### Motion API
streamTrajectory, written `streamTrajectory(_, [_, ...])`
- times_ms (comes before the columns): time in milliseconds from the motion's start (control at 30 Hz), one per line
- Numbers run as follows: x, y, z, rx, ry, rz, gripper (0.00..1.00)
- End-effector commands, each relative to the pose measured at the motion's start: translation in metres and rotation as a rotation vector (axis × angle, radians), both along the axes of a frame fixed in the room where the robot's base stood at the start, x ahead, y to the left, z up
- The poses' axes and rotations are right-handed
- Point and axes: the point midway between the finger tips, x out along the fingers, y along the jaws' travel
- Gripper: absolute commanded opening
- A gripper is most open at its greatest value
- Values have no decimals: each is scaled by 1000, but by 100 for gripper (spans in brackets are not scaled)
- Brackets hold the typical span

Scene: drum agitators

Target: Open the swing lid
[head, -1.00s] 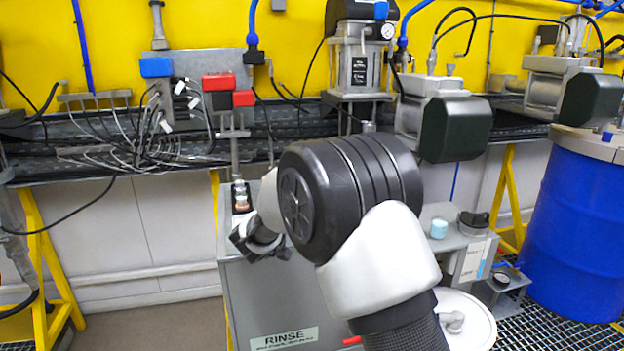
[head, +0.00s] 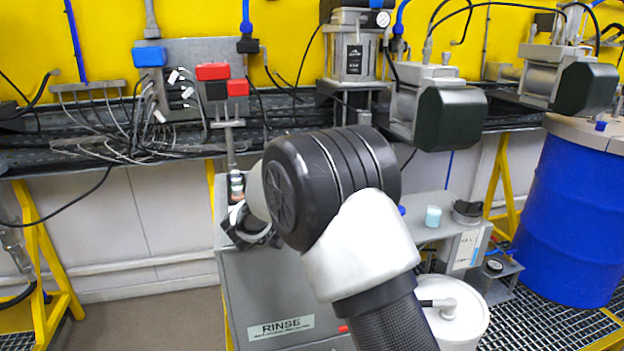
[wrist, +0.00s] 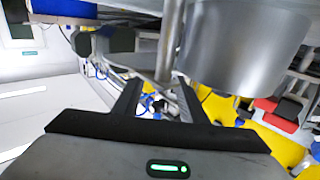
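I cannot tell for sure which part is the swing lid. One candidate is the round white lid with a grey knob (head: 448,308) on a white container, right of my forearm in the head view. Another is the top of the grey RINSE cabinet (head: 285,295), mostly hidden behind my arm. My gripper (head: 247,230) hangs over the cabinet's left top edge, partly hidden by my wrist. In the wrist view my gripper (wrist: 158,95) has its fingers apart with nothing clearly held. A metal post (wrist: 168,45) and a grey cylinder (wrist: 245,50) show beyond the fingers.
Small bottles (head: 237,187) stand behind my gripper. A light blue cup (head: 433,216) is on a grey surface at right. Motor housings (head: 450,115) overhang the back. A blue drum (head: 570,220) stands far right. The floor at left is open beside a yellow frame (head: 45,260).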

Motion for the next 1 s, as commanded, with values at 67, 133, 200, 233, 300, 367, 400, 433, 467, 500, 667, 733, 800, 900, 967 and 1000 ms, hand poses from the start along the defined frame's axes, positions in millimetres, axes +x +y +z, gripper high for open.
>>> streamTrajectory(67, [0,0,-1,1,1,0,38])
streamTrajectory(133, [-1,1,-1,0,1,1,38])
streamTrajectory(200, [-5,4,-1,1,2,2,38])
streamTrajectory(233, [-7,5,0,1,2,2,38])
streamTrajectory(300, [-16,11,0,1,2,3,38])
streamTrajectory(367, [-26,17,0,0,2,5,38])
streamTrajectory(400, [-34,22,0,0,2,6,38])
streamTrajectory(433, [-40,26,0,1,3,6,38])
streamTrajectory(467, [-47,29,0,1,3,5,38])
streamTrajectory(500, [-55,34,0,0,2,6,38])
streamTrajectory(667, [-90,54,0,1,2,6,38])
streamTrajectory(733, [-104,62,0,0,1,5,38])
streamTrajectory(800, [-117,69,0,0,1,4,38])
streamTrajectory(900, [-132,78,0,0,0,4,38])
streamTrajectory(967, [-139,81,0,0,1,2,38])
streamTrajectory(1000, [-142,83,0,0,0,1,38])
